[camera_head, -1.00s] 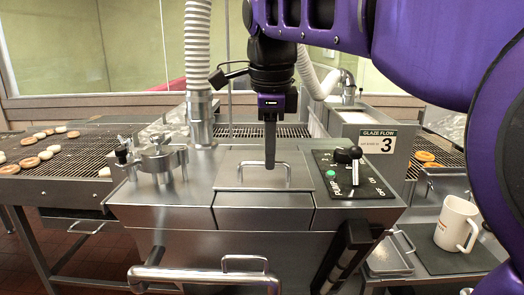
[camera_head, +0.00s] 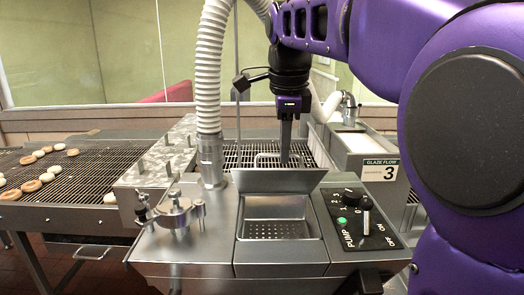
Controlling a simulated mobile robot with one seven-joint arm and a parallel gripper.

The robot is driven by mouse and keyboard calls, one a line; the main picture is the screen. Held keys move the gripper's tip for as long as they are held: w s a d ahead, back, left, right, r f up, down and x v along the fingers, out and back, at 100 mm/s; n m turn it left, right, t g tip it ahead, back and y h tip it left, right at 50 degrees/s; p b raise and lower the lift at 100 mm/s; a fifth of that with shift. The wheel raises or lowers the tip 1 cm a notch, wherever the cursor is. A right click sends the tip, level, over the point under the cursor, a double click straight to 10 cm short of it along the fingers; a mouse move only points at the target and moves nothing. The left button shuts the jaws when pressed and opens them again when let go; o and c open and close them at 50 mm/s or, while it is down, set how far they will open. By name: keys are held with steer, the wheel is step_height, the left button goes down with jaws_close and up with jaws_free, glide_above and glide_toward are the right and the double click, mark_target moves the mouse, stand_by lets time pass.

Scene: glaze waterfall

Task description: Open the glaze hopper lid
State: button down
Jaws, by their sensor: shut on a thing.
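The glaze hopper lid (camera_head: 262,182) is a flat steel plate, raised at the back of the hopper and tilted up. Its wire handle (camera_head: 262,156) shows above its top edge. Below the lid, the hopper opening (camera_head: 276,212) is uncovered and shows a perforated metal floor. My gripper (camera_head: 285,158) points down behind the lid's top edge and is shut on the lid handle. The lid hides part of the fingertips.
A white ribbed hose (camera_head: 212,70) and clamp fitting (camera_head: 172,212) stand left. A conveyor (camera_head: 100,172) with doughnuts lies at far left.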

steer(key=w, duration=1.6)
steer(key=shift+w+d, duration=0.15)
steer(key=shift+d, duration=0.1)
steer(key=shift+r, duration=0.2)
steer(key=c, duration=1.4)
jaws_free()
steer(key=o, duration=0.5)
steer(key=shift+w+f, duration=0.2)
steer(key=shift+w, duration=0.1)
steer(key=shift+s+f, duration=0.15)
steer(key=shift+f, duration=0.1)
